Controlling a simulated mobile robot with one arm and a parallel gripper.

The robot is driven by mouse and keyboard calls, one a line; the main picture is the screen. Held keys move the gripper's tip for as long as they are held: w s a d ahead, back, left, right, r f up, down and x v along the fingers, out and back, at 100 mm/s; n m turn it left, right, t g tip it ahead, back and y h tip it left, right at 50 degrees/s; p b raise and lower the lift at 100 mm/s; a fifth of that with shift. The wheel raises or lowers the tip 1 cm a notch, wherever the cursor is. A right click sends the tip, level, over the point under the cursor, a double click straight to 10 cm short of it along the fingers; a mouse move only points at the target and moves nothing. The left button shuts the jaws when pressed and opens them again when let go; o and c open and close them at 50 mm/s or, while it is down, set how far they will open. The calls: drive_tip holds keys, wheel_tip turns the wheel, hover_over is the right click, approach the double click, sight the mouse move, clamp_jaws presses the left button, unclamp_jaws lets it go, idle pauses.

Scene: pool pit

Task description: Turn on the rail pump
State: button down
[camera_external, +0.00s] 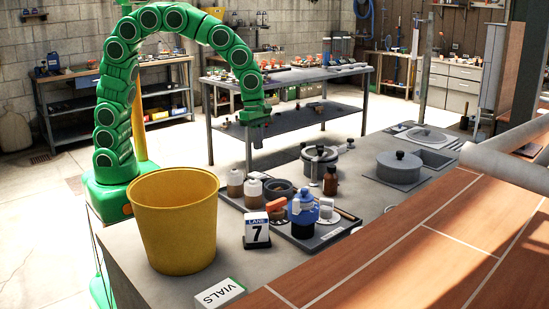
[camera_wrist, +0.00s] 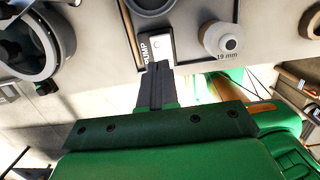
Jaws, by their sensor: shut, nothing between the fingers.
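My gripper (camera_wrist: 160,66) is shut and empty. In the wrist view its dark fingertips overlap the lower edge of a small white plate (camera_wrist: 158,46), beside the word "PUMP". The plate bears a small dark round mark, and whether the fingers touch it I cannot tell. In the external view my green arm arches over, and my gripper (camera_external: 257,138) points down near the far edge of the grey counter (camera_external: 150,240). I cannot make out the pump plate in that view.

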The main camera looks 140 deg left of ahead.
sight(261, 175)
drive_tip(key=f, duration=0.3)
drive_tip(key=w+f, duration=0.1)
drive_tip(key=f, duration=0.5)
drive_tip(key=shift+w, duration=0.15)
drive_tip(key=shift+f+g, duration=0.25)
drive_tip(key=shift+g, duration=0.05)
drive_tip(key=shift+r, duration=0.15)
drive_tip(key=shift+s+r, duration=0.25)
drive_tip(key=shift+s, duration=0.45)
drive_tip(key=shift+r, duration=0.1)
wheel_tip(261, 175, up, 14)
drive_tip(key=w, duration=0.2)
idle(0.6)
drive_tip(key=shift+f, duration=0.2)
